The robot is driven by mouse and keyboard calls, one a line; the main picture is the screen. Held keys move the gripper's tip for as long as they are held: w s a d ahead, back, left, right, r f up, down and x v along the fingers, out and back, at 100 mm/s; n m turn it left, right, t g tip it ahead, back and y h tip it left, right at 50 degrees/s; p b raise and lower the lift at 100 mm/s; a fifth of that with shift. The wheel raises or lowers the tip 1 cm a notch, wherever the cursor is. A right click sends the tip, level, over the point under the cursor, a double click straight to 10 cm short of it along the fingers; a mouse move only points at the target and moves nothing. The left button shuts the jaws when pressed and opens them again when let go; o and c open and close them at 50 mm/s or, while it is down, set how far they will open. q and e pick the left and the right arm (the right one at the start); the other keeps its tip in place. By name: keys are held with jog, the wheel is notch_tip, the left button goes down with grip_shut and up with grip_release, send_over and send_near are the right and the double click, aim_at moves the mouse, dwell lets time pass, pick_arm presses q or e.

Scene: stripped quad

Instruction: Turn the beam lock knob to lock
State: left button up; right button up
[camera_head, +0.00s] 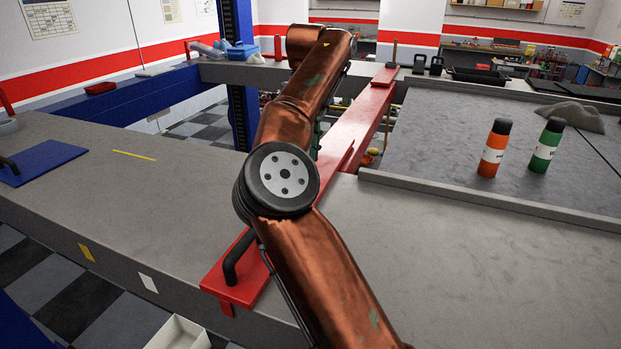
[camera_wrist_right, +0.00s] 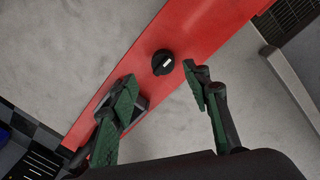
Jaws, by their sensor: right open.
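The beam lock knob (camera_wrist_right: 163,62) is round and black with a short white mark, on the face of the red beam (camera_wrist_right: 195,28) in the right wrist view. The mark slants up to the right. My right gripper (camera_wrist_right: 159,74) is open and empty, with one green fingertip on each side just below the knob in the picture. I see no contact with the knob. The red beam (camera_head: 368,118) runs away from me in the head view. There my copper-coloured right arm covers its middle, and the knob and right gripper are hidden. My left gripper is not in view.
A black handle (camera_head: 236,258) stands on the beam's near end. Orange (camera_head: 494,148) and green (camera_head: 546,145) bottles stand on the grey bed to the right. A blue mat (camera_head: 40,160) lies at the left. The grey surface left of the arm is mostly clear.

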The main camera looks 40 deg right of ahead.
notch_tip(320, 180, down, 5)
jog(key=shift+s+f, duration=0.1)
jog(key=shift+s, duration=0.05)
jog(key=shift+f, duration=0.6)
jog(key=shift+d, duration=0.1)
jog(key=shift+c, duration=0.6)
jog(key=c, duration=1)
jog(key=shift+c, duration=0.2)
